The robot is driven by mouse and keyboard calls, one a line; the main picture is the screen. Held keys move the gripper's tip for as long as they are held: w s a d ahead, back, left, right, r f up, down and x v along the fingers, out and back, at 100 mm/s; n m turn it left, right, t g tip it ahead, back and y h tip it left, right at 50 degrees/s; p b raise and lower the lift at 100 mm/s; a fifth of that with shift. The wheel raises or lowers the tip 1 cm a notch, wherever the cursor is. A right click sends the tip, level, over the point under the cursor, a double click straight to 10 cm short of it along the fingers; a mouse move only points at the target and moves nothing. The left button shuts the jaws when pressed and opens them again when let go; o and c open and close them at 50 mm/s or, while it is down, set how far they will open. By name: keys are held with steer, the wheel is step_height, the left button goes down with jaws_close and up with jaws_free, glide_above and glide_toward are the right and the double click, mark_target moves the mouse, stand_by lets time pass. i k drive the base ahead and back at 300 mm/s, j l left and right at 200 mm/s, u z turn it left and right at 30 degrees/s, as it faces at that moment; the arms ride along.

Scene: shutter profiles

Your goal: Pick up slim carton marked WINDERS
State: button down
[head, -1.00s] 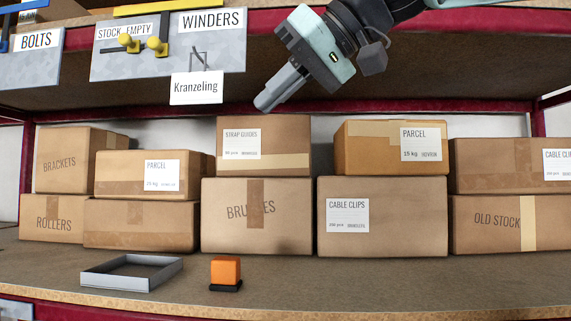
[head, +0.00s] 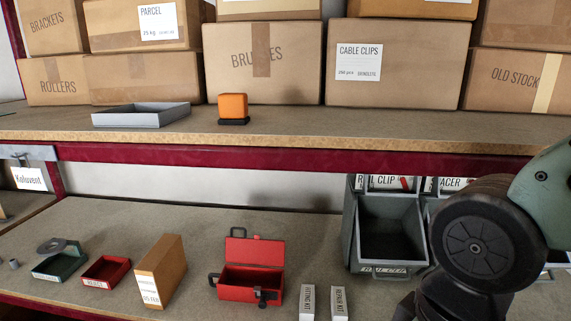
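I can read no WINDERS marking on any carton in view. Two slim white cartons stand at the bottom edge on the lower shelf: one seems marked FITTING KIT (head: 307,303), the other REPAIR KIT (head: 339,303). A larger brown carton (head: 160,270) with a white label stands left of the red toolbox. My arm covers the lower right of the head view. My gripper itself is out of view.
The lower shelf holds a green tray (head: 60,265), a red tray (head: 106,270), an open red toolbox (head: 250,272) and a grey bin (head: 390,235). The upper shelf holds a grey tray (head: 142,115), an orange block (head: 233,106) and large boxes (head: 263,62).

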mark_target(159, 275)
steer(key=i+j, duration=0.15)
steer(key=j, duration=0.15)
steer(key=i+j, duration=0.15)
steer(key=j, duration=0.2)
steer(key=i+j, duration=0.15)
steer(key=j, duration=0.15)
steer(key=i+j+u, duration=0.1)
steer(key=u, duration=2)
